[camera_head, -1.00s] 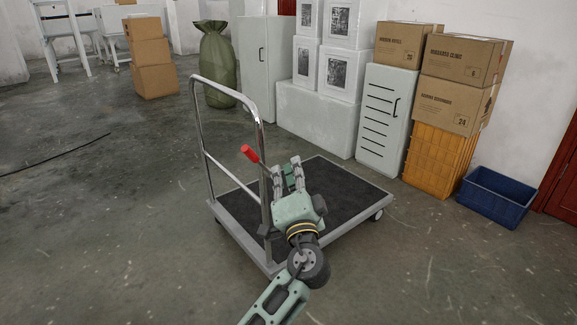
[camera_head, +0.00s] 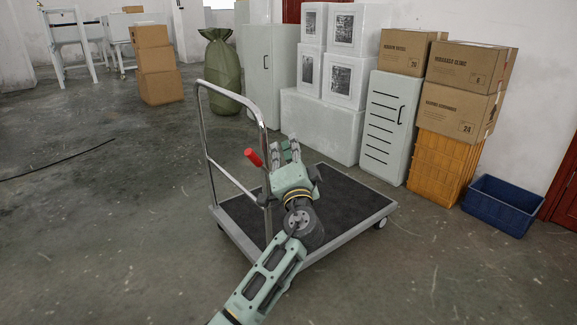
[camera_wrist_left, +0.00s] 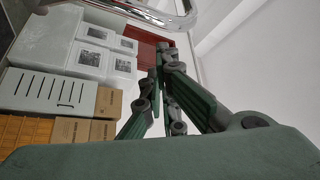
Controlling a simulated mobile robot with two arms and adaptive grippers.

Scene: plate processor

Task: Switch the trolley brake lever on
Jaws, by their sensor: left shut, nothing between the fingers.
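The trolley (camera_head: 345,236) stands on the floor in the head view, with a dark deck, a grey rim and a tall metal handle (camera_head: 206,130). The brake lever (camera_head: 254,157) has a red grip and leans up and left beside the handle's near post. My left gripper (camera_head: 284,146) is just right of the red grip, above the deck, shut and empty. It hides the lower part of the lever. In the left wrist view the fingers (camera_wrist_left: 160,75) are together, and a piece of the metal handle (camera_wrist_left: 165,18) shows at the top. My right gripper is in neither view.
Behind the trolley stand a green sack (camera_head: 221,75), white cabinets (camera_head: 388,125), cardboard boxes (camera_head: 463,108) and an orange crate (camera_head: 440,170). A blue bin (camera_head: 500,207) sits at the right. The floor left of the trolley is clear.

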